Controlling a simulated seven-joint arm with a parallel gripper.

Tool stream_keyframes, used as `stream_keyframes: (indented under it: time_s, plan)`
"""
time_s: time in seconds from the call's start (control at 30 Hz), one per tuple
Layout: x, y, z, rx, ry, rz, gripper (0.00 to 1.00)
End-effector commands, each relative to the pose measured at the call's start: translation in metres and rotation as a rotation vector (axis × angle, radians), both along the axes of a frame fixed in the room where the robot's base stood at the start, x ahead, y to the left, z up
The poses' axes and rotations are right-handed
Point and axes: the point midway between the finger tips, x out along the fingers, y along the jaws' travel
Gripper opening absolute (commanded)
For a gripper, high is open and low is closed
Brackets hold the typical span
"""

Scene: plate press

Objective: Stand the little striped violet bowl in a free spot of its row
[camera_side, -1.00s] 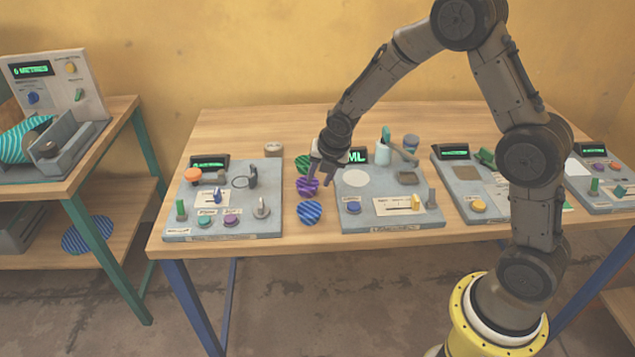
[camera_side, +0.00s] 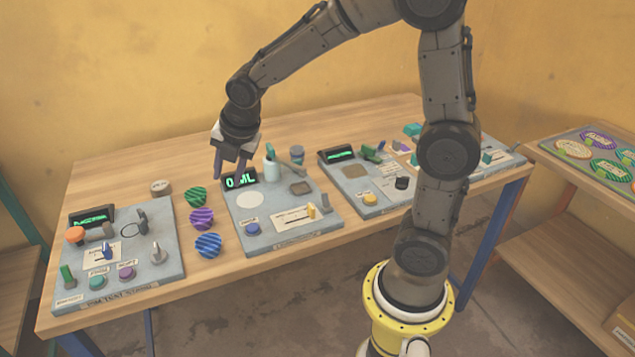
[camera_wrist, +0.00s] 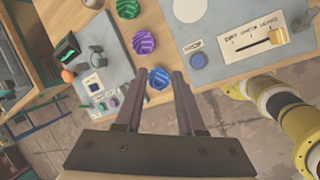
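The striped violet bowl (camera_side: 202,218) stands on the table between a striped green bowl (camera_side: 196,196) and a striped blue bowl (camera_side: 208,245), in the gap between two grey panels. The wrist view also shows the violet bowl (camera_wrist: 142,41), with the green (camera_wrist: 127,9) and blue (camera_wrist: 158,78) bowls on either side. My gripper (camera_side: 230,174) is open and empty, raised near the display of the panel right of the bowls. In the wrist view its two fingers (camera_wrist: 161,78) are spread, with the blue bowl seen between their tips.
The left panel (camera_side: 160,265) carries knobs and buttons. The panel right of the bowls (camera_side: 275,235) has a white disc, a blue button and a yellow slider. A board with coloured ovals (camera_side: 570,157) lies on the right-hand shelf.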

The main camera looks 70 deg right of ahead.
Motion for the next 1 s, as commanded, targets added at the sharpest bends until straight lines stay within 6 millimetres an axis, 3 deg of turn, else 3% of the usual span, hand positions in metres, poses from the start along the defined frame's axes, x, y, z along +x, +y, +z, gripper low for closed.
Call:
stream_keyframes:
  time_s: [0.1,0.3,0.5,0.6,0.8,1.0]
  plan:
    - [-0.042,0.006,0.03,0.141,-0.059,-0.289,0.38]
    - [-0.114,0.018,0.057,0.402,-0.125,-0.782,0.38]
    - [-0.181,0.029,0.063,0.659,-0.159,-1.237,0.38]
    - [-0.204,0.033,0.061,0.754,-0.162,-1.406,0.38]
    - [-0.226,0.036,0.056,0.849,-0.159,-1.578,0.38]
    - [-0.227,0.037,0.056,0.856,-0.157,-1.596,0.38]
